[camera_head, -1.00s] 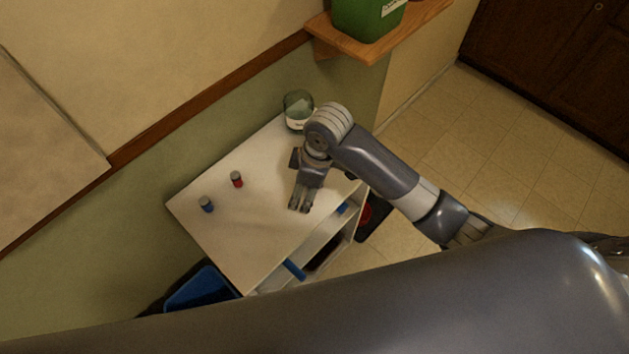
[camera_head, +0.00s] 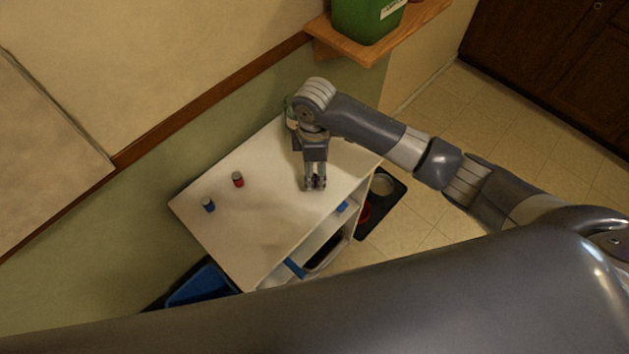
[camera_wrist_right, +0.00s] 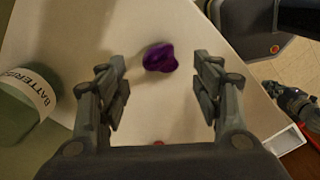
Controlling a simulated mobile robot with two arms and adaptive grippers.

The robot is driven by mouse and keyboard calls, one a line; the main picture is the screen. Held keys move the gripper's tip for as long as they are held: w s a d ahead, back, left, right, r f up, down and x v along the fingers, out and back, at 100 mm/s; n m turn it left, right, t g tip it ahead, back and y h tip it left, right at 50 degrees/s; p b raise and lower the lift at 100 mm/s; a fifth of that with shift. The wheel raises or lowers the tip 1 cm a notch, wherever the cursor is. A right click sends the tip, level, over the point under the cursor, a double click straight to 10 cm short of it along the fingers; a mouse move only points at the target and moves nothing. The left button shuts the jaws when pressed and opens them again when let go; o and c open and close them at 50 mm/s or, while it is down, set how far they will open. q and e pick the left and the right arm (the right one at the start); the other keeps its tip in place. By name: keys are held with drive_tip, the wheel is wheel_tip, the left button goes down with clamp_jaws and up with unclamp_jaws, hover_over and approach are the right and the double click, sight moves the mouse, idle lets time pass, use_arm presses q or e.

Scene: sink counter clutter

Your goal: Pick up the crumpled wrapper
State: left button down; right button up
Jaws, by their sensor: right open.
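The crumpled wrapper (camera_wrist_right: 160,57) is a small purple crumpled lump on the white top, seen in the right wrist view. It lies beyond my right fingers, in line with the gap between them and touching neither. In the head view I cannot make it out; my right arm covers that part of the top. My right gripper (camera_head: 315,187) is open and empty over the right half of the white top. My left gripper is not in view.
The white cabinet top (camera_head: 255,215) holds a blue can (camera_head: 208,205) and a red can (camera_head: 238,179) at left. A green jar labelled "BATTERIES" (camera_wrist_right: 20,105) is beside my right gripper. A blue bin (camera_head: 200,287) and a dark tray (camera_head: 392,205) flank the cabinet.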

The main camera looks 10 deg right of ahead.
sight(315, 179)
drive_tip(key=f+p, duration=0.1)
drive_tip(key=f, duration=0.4)
drive_tip(key=shift+s, duration=0.2)
drive_tip(key=c, duration=0.9)
